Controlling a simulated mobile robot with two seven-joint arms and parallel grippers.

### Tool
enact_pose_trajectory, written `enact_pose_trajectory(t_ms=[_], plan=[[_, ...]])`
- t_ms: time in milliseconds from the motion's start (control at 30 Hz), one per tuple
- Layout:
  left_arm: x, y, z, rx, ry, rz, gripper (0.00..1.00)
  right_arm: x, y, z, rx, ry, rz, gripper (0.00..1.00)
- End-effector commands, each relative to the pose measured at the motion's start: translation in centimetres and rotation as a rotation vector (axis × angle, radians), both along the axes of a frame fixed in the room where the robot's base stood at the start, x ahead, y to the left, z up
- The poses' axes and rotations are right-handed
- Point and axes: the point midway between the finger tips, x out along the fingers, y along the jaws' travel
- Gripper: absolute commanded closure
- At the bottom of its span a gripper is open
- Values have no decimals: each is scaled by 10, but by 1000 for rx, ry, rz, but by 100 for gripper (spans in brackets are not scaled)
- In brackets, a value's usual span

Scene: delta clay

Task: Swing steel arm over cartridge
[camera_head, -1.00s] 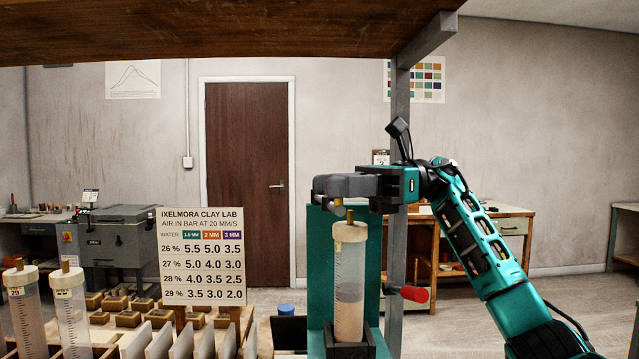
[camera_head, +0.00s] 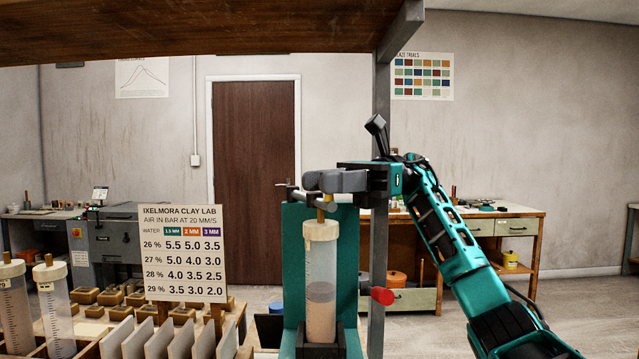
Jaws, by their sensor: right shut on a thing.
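The clay cartridge (camera_head: 320,265) is a clear graduated tube with a cream cap and a brass tip. It stands upright in a black cradle (camera_head: 320,348) in front of the teal stand (camera_head: 293,230). My right gripper (camera_head: 318,181) is above the cap, its grey fingers shut on the steel arm. A short part of the steel arm (camera_head: 342,198) shows just under the fingers, near the top of the brass tip. The fingers hide most of it, and I cannot tell whether it touches the tip. My left gripper is not in view.
A red handle (camera_head: 383,296) sticks out right of the stand by a grey post (camera_head: 380,250). A wooden shelf (camera_head: 200,25) hangs overhead. At left are a pressure chart sign (camera_head: 183,250), more cartridges (camera_head: 55,305) in a rack and several slotted boards.

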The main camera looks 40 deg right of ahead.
Motion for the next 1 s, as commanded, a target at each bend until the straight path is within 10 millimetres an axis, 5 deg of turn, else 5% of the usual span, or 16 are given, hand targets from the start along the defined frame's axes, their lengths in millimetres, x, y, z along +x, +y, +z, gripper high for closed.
enact_pose_trajectory(t_ms=[533,567,600,767,1000], plan=[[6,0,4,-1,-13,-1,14,-3,-4,7,16,-12,-8,100],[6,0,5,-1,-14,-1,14,-3,-4,7,16,-12,-8,69],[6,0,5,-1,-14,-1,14,-2,-4,7,16,-11,-8,65],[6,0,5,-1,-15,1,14,-2,-3,5,11,-6,-5,51],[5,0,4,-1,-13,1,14,-2,-3,3,7,-3,-4,51]])
